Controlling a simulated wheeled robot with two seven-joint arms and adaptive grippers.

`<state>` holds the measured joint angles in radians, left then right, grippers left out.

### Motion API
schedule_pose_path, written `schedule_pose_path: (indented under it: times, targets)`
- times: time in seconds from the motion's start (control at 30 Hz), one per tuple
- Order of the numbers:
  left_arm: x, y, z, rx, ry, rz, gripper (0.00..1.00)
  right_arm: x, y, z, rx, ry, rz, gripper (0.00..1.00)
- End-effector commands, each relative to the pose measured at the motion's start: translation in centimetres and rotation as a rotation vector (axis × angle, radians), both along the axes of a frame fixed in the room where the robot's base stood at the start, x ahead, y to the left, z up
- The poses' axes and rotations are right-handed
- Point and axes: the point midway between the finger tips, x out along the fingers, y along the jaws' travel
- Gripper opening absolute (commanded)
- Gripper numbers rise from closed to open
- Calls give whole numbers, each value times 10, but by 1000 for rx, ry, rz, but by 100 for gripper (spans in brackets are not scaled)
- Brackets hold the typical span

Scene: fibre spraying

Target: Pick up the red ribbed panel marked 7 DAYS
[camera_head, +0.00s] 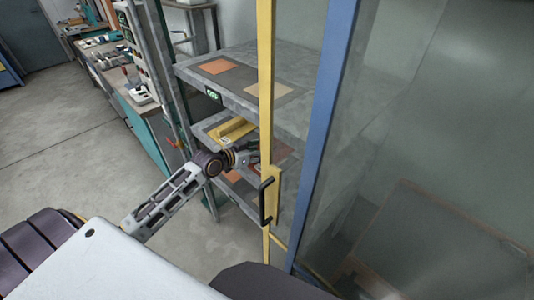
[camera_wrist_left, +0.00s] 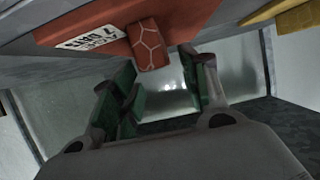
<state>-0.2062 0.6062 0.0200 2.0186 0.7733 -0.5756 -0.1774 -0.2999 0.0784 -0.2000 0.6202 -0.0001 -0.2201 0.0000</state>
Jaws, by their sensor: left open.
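In the left wrist view, the red panel (camera_wrist_left: 150,45) with raised pale lines lies on an orange-red marker area (camera_wrist_left: 105,30). A white "7 DAYS" label (camera_wrist_left: 90,37) is on that area, beside the panel. My left gripper (camera_wrist_left: 165,72) is open, its green-lined fingers on either side of and just short of the panel's near end. No contact is visible. In the head view, my left gripper (camera_head: 252,154) reaches in at the middle shelf, close to the yellow post. The panel cannot be made out clearly there. My right gripper is not in view.
A yellow post (camera_head: 266,90) with a black handle and a blue post (camera_head: 328,110) stand close in front.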

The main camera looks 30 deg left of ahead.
Motion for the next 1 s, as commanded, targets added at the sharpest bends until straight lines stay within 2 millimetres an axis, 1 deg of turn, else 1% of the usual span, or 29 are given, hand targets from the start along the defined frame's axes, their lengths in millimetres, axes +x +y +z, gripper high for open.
schedule_pose_path:
  times: [0.27,0.8,1.0]
  targets:
    - [9,-2,-1,-1,-2,1,45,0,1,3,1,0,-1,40]
    - [43,-13,-15,-1,0,1,45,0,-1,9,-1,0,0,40]
    - [47,-15,-16,1,0,1,45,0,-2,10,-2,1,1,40]
